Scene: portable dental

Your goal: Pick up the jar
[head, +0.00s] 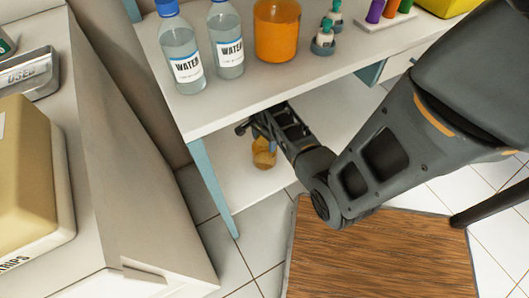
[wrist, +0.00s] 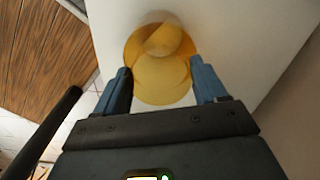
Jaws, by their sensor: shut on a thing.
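The jar (wrist: 160,75) is a round, see-through amber-yellow container, between my gripper's two blue fingers in the wrist view. My gripper (wrist: 162,88) is shut on it, with one finger at each side. In the head view the jar (head: 264,152) shows at the lower white shelf under the table top, beneath my gripper (head: 256,132). The arm covers part of the gripper there. I cannot tell whether the jar touches the shelf or is held just above it.
The white table top (head: 300,80) lies over the lower shelf (head: 240,185). Water bottles (head: 181,50) and an orange container (head: 277,30) stand on it near the front edge. A blue leg (head: 213,188) is left of the jar. A tan box (head: 30,170) sits on the left counter.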

